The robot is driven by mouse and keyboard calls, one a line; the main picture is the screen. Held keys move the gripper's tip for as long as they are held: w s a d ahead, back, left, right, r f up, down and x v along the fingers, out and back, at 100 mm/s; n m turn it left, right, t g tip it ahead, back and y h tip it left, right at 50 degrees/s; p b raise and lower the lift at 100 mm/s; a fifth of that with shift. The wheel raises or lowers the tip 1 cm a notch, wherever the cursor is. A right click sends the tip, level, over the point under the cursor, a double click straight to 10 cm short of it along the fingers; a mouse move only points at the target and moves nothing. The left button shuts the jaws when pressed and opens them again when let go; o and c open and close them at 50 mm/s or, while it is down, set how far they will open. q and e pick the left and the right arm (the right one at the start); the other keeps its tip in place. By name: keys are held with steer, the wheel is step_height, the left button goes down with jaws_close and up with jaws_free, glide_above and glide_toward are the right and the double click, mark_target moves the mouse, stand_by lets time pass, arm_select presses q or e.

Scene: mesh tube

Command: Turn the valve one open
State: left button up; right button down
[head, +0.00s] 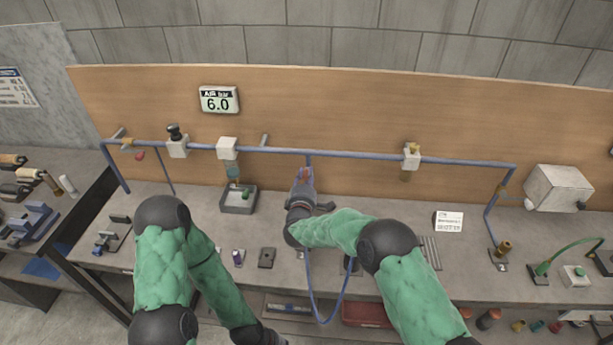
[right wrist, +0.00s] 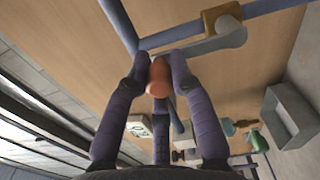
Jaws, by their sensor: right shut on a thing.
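My right gripper (head: 306,180) is at the middle of the blue pipe on the wooden board. In the right wrist view its fingers (right wrist: 158,75) are shut on an orange-red handle end (right wrist: 161,80). A grey lever (right wrist: 205,44) runs from a brass valve body (right wrist: 222,17) on the pipe toward this handle end. I see no label naming the valve.
A display (head: 219,100) reads 6.0 bar. A brass fitting with a red handle (head: 140,156) is at the pipe's left end. A grey tray (head: 238,208) stands left of my right gripper. A blue hose (head: 312,285) hangs below it. White blocks (head: 411,156) sit along the pipe.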

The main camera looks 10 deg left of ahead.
steer(key=c, duration=1.1)
jaws_free()
steer(key=shift+a, duration=0.15)
steer(key=shift+o, duration=0.2)
steer(key=s, duration=1.2)
steer(key=shift+f, duration=0.1)
